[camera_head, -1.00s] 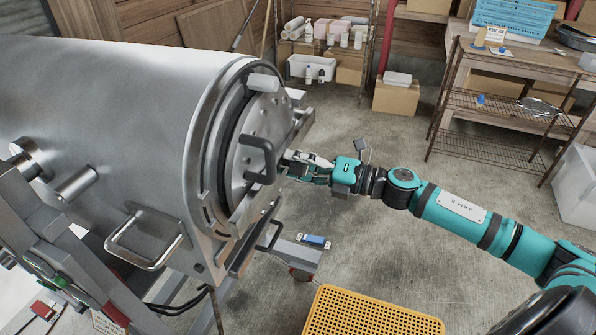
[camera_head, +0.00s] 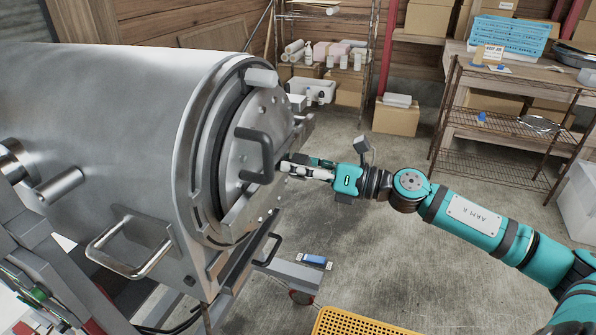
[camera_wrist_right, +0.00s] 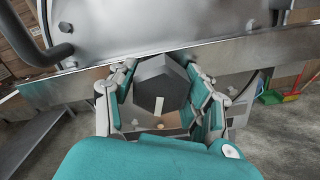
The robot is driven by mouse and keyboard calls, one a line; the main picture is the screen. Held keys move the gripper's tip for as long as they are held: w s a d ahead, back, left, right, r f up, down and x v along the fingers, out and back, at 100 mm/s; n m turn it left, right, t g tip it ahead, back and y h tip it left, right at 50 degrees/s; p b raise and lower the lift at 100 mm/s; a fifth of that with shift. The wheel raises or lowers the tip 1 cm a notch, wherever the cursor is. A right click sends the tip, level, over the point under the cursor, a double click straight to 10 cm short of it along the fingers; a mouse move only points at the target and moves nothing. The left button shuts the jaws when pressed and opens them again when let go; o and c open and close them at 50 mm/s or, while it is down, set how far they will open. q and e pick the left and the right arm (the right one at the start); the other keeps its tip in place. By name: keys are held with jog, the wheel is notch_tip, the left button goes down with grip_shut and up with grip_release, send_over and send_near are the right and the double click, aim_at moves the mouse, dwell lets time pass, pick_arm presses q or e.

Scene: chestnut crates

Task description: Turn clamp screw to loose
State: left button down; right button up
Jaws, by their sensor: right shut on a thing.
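The clamp screw (camera_wrist_right: 160,82) shows in the right wrist view as a dark grey hexagonal head with a pale mark on its lower face. My right gripper (camera_wrist_right: 162,98) is shut on it, with one teal-padded finger on each side. In the head view my right gripper (camera_head: 287,167) reaches from the right to the rim of the round metal door (camera_head: 240,190), just right of its dark handle (camera_head: 256,155). There the screw is hidden by the fingers and the rim. My left gripper is not in view.
The large steel vessel (camera_head: 100,120) fills the left, with a bar handle (camera_head: 130,245) on its side. A yellow crate (camera_head: 355,324) stands on the floor in front. A wire shelf (camera_head: 500,125) stands at right. The floor between is mostly clear.

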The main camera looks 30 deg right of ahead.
jog(key=shift+f, duration=0.15)
jog(key=o, duration=1.2)
jog(key=v, duration=1.2)
